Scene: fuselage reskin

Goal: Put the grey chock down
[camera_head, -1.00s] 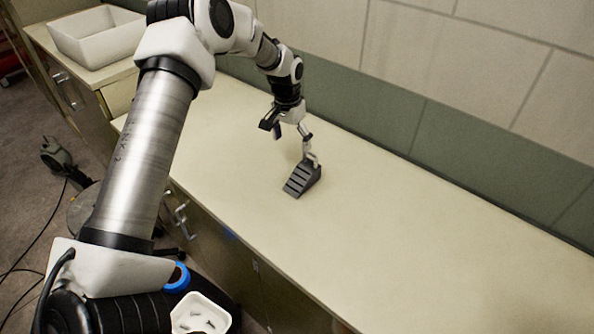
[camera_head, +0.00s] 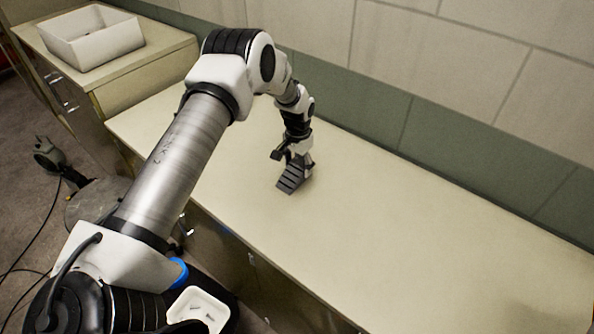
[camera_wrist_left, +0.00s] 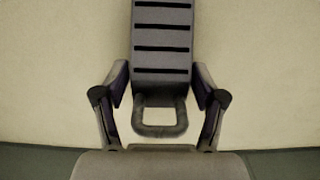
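The grey chock (camera_head: 291,180) is a ridged wedge on the long pale worktop, near its middle. In the left wrist view the chock (camera_wrist_left: 162,45) shows its dark slots, with its loop handle (camera_wrist_left: 160,122) towards me. My left gripper (camera_head: 292,158) is low over the chock's handle end. The gripper hides part of the chock in the head view. My right gripper is not in view.
A white open bin (camera_head: 92,42) stands on a separate cabinet at the far left. The worktop (camera_head: 400,240) is bare to the right of the chock. A green and tiled wall (camera_head: 440,135) runs behind it.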

